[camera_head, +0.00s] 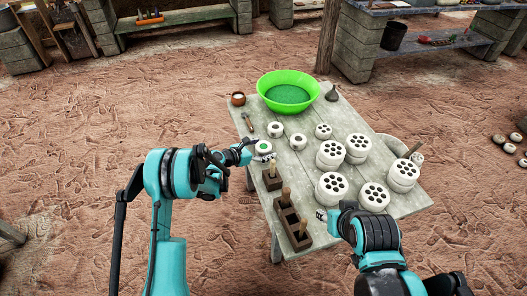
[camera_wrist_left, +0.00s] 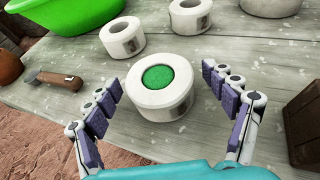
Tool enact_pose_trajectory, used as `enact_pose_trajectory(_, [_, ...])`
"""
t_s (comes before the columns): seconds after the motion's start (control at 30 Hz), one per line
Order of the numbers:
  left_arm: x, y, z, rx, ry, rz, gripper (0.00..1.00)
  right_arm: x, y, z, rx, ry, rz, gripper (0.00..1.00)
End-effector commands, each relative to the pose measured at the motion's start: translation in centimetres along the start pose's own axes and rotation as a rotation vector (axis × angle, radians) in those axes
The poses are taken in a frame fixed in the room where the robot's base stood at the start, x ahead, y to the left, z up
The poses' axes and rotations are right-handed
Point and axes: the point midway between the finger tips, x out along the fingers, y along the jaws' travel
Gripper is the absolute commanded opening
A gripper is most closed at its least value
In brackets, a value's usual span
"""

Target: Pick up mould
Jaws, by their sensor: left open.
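A round white mould (camera_head: 264,148) with green filling in its centre sits on the wooden table near the left edge. It also shows in the left wrist view (camera_wrist_left: 160,88), upright on the tabletop. My left gripper (camera_head: 252,152) is open, with its fingers on either side of this mould and a gap showing on both sides. Two similar white ring moulds stand behind it, one to the left (camera_wrist_left: 122,37) and one to the right (camera_wrist_left: 190,15). My right gripper (camera_head: 322,215) is low beside the wooden blocks; its finger opening is too small to make out.
A green basin (camera_head: 288,92) stands at the table's far end. Brown wooden moulds with handles (camera_head: 290,222) line the near left edge. Several white holed cylinders (camera_head: 331,155) fill the right side.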

Motion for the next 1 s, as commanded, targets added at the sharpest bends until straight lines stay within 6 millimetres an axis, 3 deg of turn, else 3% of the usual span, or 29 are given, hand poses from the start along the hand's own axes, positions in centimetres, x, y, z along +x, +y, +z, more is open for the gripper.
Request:
enact_pose_trajectory(0.03, [0.0,0.0,0.0,0.000,0.000,0.000,0.81,0.0,0.0,0.0,0.000,0.000,0.000,0.40])
enact_pose_trajectory(0.27, [-0.1,0.0,0.0,0.001,0.000,0.000,0.22,0.0,0.0,0.0,0.000,0.000,0.000,0.40])
enact_pose_trajectory(0.67, [-0.4,0.0,0.8,0.000,0.000,0.000,0.22,-0.4,0.0,-0.3,0.000,0.000,0.000,0.40])
enact_pose_trajectory(1.0, [-3.0,0.0,7.0,0.000,0.000,0.000,0.22,-2.8,0.0,-2.0,0.000,0.000,0.000,0.40])
